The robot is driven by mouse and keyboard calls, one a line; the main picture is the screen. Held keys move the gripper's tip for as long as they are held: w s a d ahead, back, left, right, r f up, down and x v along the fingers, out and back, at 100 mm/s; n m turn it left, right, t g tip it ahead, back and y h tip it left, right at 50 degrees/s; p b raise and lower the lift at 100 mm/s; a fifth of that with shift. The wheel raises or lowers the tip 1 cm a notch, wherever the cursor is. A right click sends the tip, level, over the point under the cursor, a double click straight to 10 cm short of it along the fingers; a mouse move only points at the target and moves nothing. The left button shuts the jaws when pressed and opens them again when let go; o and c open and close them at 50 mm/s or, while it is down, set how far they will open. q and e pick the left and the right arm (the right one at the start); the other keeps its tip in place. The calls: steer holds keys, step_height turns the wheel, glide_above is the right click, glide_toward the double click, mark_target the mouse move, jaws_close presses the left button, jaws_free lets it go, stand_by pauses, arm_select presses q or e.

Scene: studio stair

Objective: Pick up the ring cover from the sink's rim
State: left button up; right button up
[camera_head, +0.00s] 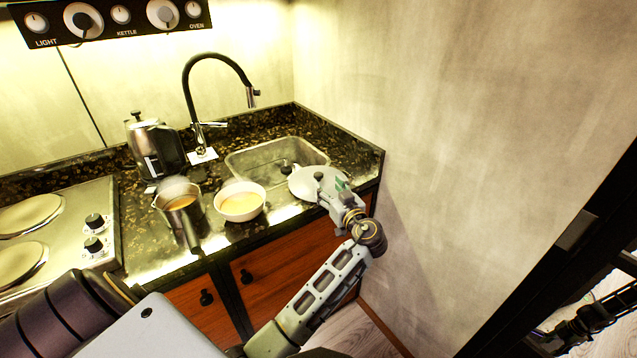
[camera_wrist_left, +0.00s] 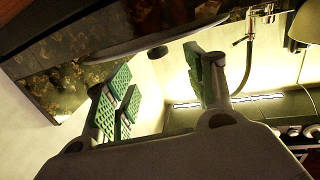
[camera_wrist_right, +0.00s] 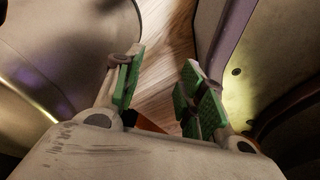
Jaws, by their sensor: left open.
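The ring cover, a pale round disc with a small dark knob (camera_head: 304,180), lies at the right front of the steel sink (camera_head: 262,150), over its rim. In the left wrist view the cover shows almost edge-on as a thin grey strip (camera_wrist_left: 130,42), its dark knob facing the fingers. My left gripper (camera_head: 338,186) is open at the cover's right side and hides part of it. In its wrist view the green-padded fingers (camera_wrist_left: 158,82) are apart with nothing between them.
A kettle (camera_head: 153,148), a black tap (camera_head: 187,85) and a hob (camera_head: 50,235) are farther left. The wall (camera_head: 440,150) is close on the right.

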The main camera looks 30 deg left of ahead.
mark_target(319, 175)
arm_select(q)
steer(key=shift+x, duration=1.2)
steer(key=shift+w+a, duration=0.35)
steer(key=shift+a, duration=0.2)
arm_select(e)
steer(key=shift+s+d+f, duration=0.1)
steer(key=shift+s+d, duration=0.15)
steer(key=shift+s, duration=0.25)
steer(key=shift+w, duration=0.3)
arm_select(q)
steer(key=shift+w+a, duration=0.3)
steer(key=shift+a, duration=0.1)
steer(key=p+x, duration=0.1)
steer(key=x, duration=0.2)
steer(key=shift+d, duration=0.1)
steer(key=shift+w+a+f, duration=0.1)
steer(key=shift+w+a, duration=0.3)
steer(key=shift+a, duration=0.15)
arm_select(e)
steer(key=shift+s+d, duration=0.5)
steer(key=shift+s, duration=0.35)
steer(key=shift+w, duration=0.1)
